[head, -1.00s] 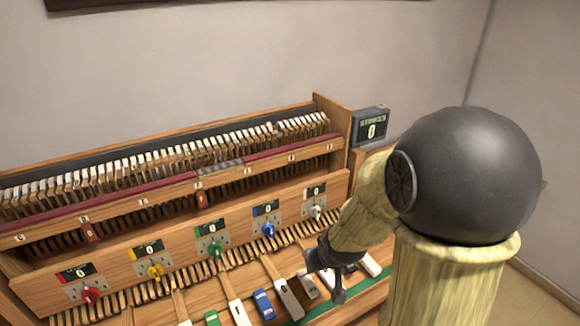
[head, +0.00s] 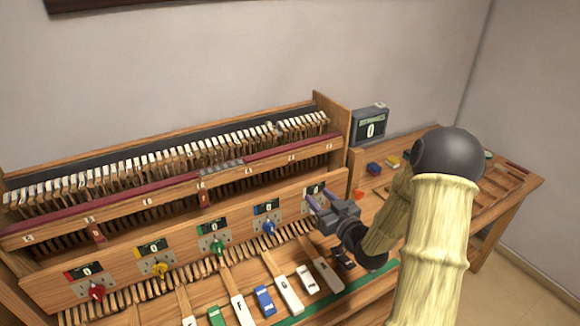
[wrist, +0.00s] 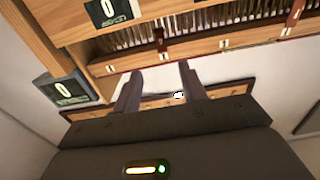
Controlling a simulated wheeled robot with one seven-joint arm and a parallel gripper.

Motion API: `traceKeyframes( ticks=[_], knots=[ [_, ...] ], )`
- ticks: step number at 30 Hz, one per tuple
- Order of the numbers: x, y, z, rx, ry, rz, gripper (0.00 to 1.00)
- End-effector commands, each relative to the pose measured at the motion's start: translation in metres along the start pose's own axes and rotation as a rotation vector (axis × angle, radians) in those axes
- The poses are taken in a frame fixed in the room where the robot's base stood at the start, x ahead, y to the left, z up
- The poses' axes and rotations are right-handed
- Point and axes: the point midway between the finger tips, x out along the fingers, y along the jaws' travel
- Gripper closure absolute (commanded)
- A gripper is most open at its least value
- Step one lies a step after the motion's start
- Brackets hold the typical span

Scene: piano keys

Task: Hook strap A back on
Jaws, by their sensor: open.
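My gripper (head: 320,202) is open and empty in the head view, in front of the rightmost panel with its small display. It hides most of that panel and its knob. In the wrist view its two fingers (wrist: 160,75) are spread apart, with a small white piece seen between them. Two dark red straps hang at the long rail (head: 150,200): one at the left (head: 97,233), one near the middle (head: 204,197). In the wrist view a dark red strap (wrist: 160,38) shows beyond the fingers. The rail's letter labels are too small to read, so I cannot tell which is strap A.
Red (head: 97,292), yellow (head: 160,269), green (head: 218,248) and blue (head: 269,227) knobs stick out of the front board. Large white, green and blue keys lie below. A display box (head: 370,128) stands behind the right end. A side table (head: 500,205) holds small coloured blocks.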

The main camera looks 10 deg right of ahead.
Motion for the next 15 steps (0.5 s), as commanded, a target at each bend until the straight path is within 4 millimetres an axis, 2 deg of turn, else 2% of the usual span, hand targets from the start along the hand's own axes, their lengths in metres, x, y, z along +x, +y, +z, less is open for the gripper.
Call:
traceKeyframes(
  ticks=[8,15],
  knots=[
    [0.004,0.000,0.000,-0.001,-0.002,0.000,0.58],
    [0.031,-0.001,-0.002,0.000,-0.002,-0.001,0.58]
  ],
)
